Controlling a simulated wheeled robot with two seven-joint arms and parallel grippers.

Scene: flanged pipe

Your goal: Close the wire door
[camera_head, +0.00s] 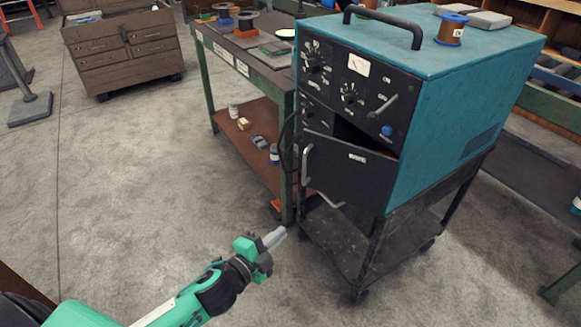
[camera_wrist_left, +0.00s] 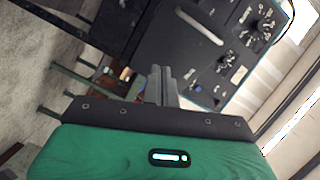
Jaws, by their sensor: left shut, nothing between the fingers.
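The wire door (camera_head: 348,172) is a black panel with a small white label, low on the front of a teal machine (camera_head: 470,95). It stands ajar, with a dark opening showing above it. Its pale handle (camera_head: 306,165) is at the left edge. My left gripper (camera_head: 275,237) is shut and empty, below and left of the door, apart from it. In the left wrist view, the shut fingers (camera_wrist_left: 160,80) point toward the machine's black front, where a pale handle (camera_wrist_left: 200,26) and knobs show. My right gripper is not in view.
The machine stands on a dark wheeled cart (camera_head: 345,238). A green-framed workbench (camera_head: 205,75) with items on top and on its lower shelf is close behind to the left. A drawer cabinet (camera_head: 125,50) stands far left.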

